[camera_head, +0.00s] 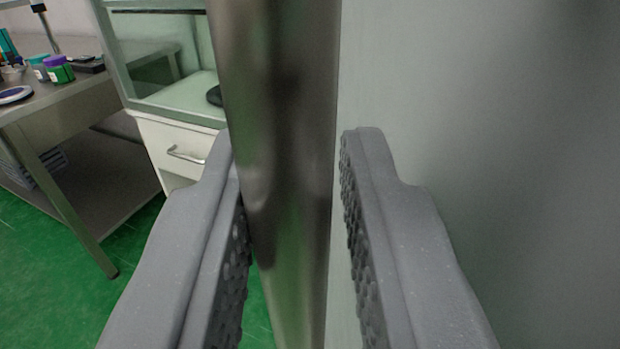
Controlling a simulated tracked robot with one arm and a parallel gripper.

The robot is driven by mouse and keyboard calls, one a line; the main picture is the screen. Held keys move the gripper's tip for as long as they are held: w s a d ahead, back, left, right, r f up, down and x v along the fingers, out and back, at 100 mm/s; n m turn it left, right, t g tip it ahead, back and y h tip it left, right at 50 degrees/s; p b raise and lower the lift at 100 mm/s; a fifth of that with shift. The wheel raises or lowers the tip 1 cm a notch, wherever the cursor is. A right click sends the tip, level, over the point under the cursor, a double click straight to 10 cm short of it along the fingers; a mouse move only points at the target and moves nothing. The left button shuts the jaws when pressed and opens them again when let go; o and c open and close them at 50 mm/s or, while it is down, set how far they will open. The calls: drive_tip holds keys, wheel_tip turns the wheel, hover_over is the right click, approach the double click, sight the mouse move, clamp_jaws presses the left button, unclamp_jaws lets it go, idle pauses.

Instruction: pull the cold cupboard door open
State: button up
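A thick vertical metal bar handle (280,70) runs from top to bottom through the middle of the view. The pale grey cold cupboard door (480,90) fills the right side, behind and beside the bar. My gripper (291,138) is open, with one finger on each side of the bar. The left finger overlaps the bar's left edge in the picture; whether it touches cannot be told. A visible gap lies between the bar and the right finger. The handle's mounts and the door's edges are out of view.
A glass-fronted cabinet (152,106) stands above a white drawer unit (160,140) behind the bar on the left. A metal table (62,97) with jars (58,69) stands at far left. Green floor (40,260) is clear at lower left.

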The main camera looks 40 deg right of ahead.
drive_tip(key=shift+a+f, duration=0.1)
drive_tip(key=shift+f, duration=0.15)
drive_tip(key=v, duration=1.3)
drive_tip(key=shift+s+a+b, duration=0.25)
drive_tip(key=shift+a+b, duration=0.15)
drive_tip(key=shift+f, duration=0.1)
drive_tip(key=shift+w, duration=0.1)
clamp_jaws()
